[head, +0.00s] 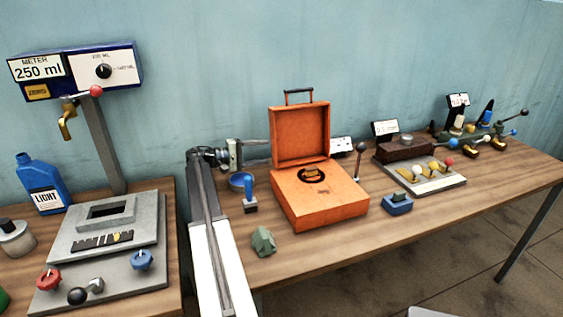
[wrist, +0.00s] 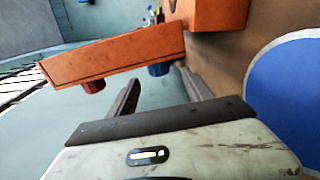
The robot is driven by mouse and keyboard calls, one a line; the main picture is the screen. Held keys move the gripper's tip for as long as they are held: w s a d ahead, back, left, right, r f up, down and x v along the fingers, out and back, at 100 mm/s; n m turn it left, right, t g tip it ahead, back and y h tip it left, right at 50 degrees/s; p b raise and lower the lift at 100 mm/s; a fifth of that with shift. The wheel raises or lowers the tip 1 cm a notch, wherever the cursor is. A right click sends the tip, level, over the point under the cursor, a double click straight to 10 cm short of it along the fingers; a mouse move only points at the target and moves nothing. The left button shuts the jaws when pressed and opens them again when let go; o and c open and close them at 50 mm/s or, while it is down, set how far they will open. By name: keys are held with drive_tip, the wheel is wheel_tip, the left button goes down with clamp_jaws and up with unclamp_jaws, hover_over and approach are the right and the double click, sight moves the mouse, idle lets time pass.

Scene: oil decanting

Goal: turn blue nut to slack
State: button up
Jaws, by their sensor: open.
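The orange case (head: 318,203) stands open on the bench, its lid (head: 300,134) upright. In the wrist view the lid (wrist: 120,60) shows edge-on, with a blue nut (wrist: 158,69) and a red nut (wrist: 93,86) on its back. The lid hides both nuts in the head view. My gripper (head: 267,150) reaches from the left to behind the lid. In the wrist view my gripper (wrist: 157,75) is open and empty. Its fingertips lie on either side of the blue nut in the picture; contact cannot be told.
A blue bowl (head: 240,181), a blue-handled stamp (head: 249,194) and a green lump (head: 263,241) stand left of the case. The bowl (wrist: 295,90) is close at right in the wrist view. A lever (head: 359,160) stands right of the case.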

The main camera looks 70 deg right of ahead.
sight(280, 150)
drive_tip(key=x, duration=0.7)
drive_tip(key=shift+s+d+r, duration=0.1)
drive_tip(key=shift+s+d, duration=0.15)
drive_tip(key=shift+s, duration=0.05)
clamp_jaws()
drive_tip(key=shift+r+p, duration=0.4)
drive_tip(key=shift+p, duration=0.3)
drive_tip(key=shift+t+y+p, duration=0.3)
drive_tip(key=shift+t+p, duration=0.1)
drive_tip(key=shift+p, duration=0.1)
drive_tip(key=shift+f, duration=0.45)
